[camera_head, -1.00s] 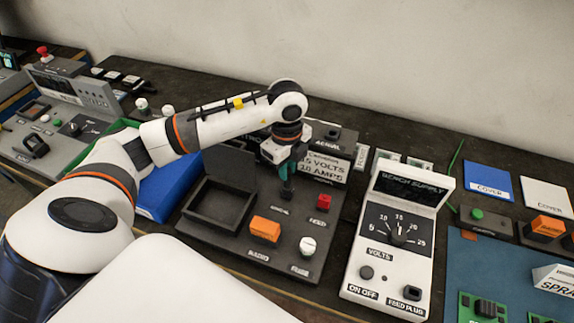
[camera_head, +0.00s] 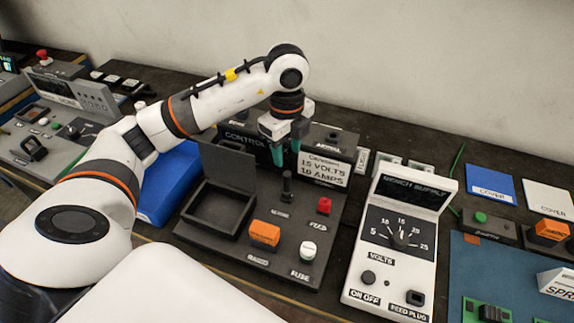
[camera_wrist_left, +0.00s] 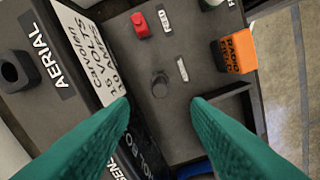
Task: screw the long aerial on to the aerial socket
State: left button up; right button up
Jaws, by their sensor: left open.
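The socket (camera_head: 332,134) marked AERIAL is a dark fitting at the back right of the control panel. In the left wrist view it is a dark ring-shaped fitting (camera_wrist_left: 13,72) at the far left, beside its label. My left gripper (camera_head: 285,158) is open and empty, with green fingers pointing down above the panel, left of the socket. In the left wrist view its fingers (camera_wrist_left: 160,112) stand wide apart. A dark upright post (camera_head: 287,187) stands on the panel below them, apart from them. A thin green rod (camera_head: 456,160) lies at the right; I cannot tell whether it is the long aerial.
The panel carries a red block (camera_head: 324,205), an orange block (camera_head: 264,233), a white-topped knob (camera_head: 308,250) and an open dark tray (camera_head: 216,208). A bench supply (camera_head: 398,240) stands to its right and a blue bin (camera_head: 168,180) to its left.

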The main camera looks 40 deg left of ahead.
aim_at(287, 173)
pick_arm(q)
jog(key=shift+r, duration=2.4)
jog(key=shift+o, duration=0.6)
notch_tip(287, 173, down, 4)
jog(key=m+p, duration=0.7)
jog(key=p, duration=0.1)
notch_tip(287, 173, down, 8)
jog(key=b, duration=0.6)
jog(key=shift+f, duration=0.15)
